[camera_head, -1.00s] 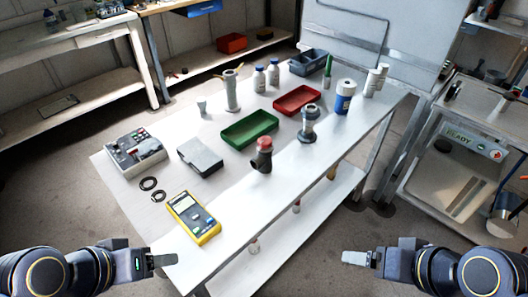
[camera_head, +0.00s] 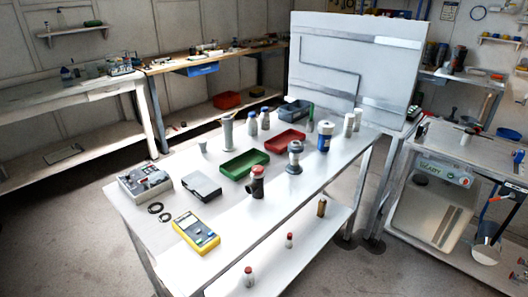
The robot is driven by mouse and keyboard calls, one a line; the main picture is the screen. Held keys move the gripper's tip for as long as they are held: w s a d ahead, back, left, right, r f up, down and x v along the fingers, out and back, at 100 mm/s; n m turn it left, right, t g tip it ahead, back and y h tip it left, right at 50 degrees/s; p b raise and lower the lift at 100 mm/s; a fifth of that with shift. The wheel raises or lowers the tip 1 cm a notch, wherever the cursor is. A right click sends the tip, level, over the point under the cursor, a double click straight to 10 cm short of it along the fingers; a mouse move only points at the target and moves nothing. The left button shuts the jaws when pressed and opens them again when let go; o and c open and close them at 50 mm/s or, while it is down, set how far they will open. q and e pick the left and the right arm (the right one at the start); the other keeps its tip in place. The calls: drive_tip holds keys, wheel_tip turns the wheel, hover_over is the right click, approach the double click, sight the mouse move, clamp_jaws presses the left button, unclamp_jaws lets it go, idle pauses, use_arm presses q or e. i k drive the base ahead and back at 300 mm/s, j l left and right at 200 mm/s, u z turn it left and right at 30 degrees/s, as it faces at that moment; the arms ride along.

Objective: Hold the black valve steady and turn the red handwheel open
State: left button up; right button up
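The black valve (camera_head: 257,187) stands upright near the front edge of the white table, right of the yellow multimeter. Its red handwheel (camera_head: 257,170) sits on top as a small red cap-like shape. Nothing touches the valve. Neither of my grippers shows in the head view at this moment, so their state is hidden.
On the white table (camera_head: 290,215) stand a yellow multimeter (camera_head: 196,232), a grey control box (camera_head: 145,183), a grey case (camera_head: 201,186), a green tray (camera_head: 226,172), a red tray (camera_head: 270,145) and a grey flanged fitting (camera_head: 294,160). The front strip right of the valve is clear.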

sight(257, 170)
drive_tip(key=k+u, duration=0.1)
drive_tip(key=u, duration=1.8)
drive_tip(key=l+u, duration=0.15)
drive_tip(key=l, duration=0.25)
drive_tip(key=k+l+u, duration=0.1)
drive_tip(key=l, duration=0.35)
drive_tip(key=l+u, duration=0.15)
drive_tip(key=l, duration=0.25)
drive_tip(key=k+l+u, duration=0.15)
drive_tip(key=l, duration=0.25)
drive_tip(key=k+l+u, duration=0.1)
drive_tip(key=l, duration=0.3)
drive_tip(key=k+l+u, duration=0.15)
drive_tip(key=l, duration=0.2)
